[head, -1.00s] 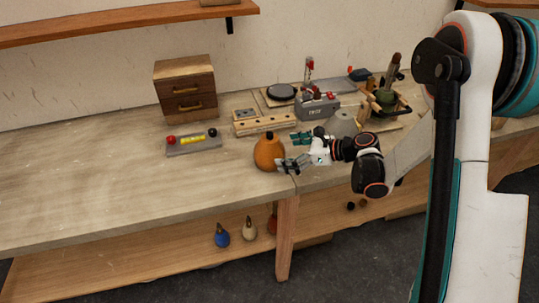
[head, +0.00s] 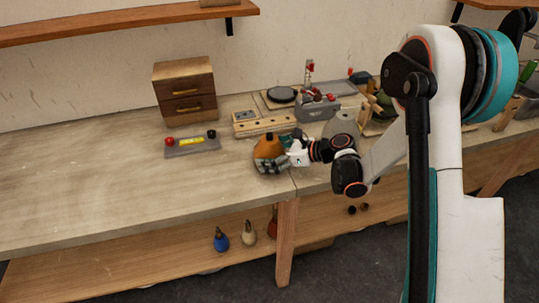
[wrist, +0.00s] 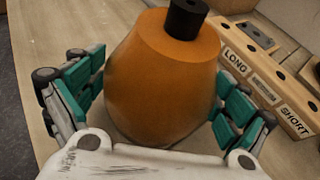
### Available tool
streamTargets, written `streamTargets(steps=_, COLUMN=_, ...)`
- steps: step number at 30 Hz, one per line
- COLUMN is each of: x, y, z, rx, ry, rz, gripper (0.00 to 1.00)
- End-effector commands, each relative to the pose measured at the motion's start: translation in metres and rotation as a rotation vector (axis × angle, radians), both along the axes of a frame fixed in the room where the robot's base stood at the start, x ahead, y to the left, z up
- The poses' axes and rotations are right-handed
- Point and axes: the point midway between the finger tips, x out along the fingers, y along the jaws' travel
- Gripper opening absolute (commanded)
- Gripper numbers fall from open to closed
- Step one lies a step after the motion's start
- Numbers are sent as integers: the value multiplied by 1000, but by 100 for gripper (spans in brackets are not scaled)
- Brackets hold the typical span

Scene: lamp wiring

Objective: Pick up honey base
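The honey base (head: 268,146) is a rounded orange lamp base with a short black neck on top. It stands upright on the workbench near the front edge. In the wrist view the honey base (wrist: 160,85) fills the middle, between my gripper's two green-padded fingers. My gripper (head: 268,163) is at the base's front, with a finger on each side of it. In the wrist view my gripper (wrist: 158,80) is spread wide; the pads lie very close to the base's sides, and firm contact does not show.
A wooden block marked LONG and SHORT (head: 265,125) lies close behind the base. A grey tray (head: 192,146) and a drawer box (head: 186,90) stand to the left. A grey box (head: 316,110) stands behind right. The left bench top (head: 90,190) is clear.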

Motion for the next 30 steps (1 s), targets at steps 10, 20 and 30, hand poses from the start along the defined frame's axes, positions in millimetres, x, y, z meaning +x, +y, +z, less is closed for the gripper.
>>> streamTargets(steps=10, x=0, y=0, z=1, rx=2, ry=0, rz=0, gripper=19)
streamTargets(steps=20, x=0, y=0, z=12, rx=2, ry=0, rz=0, gripper=19)
streamTargets(steps=30, x=0, y=0, z=78, rx=2, ry=0, rz=0, gripper=19)
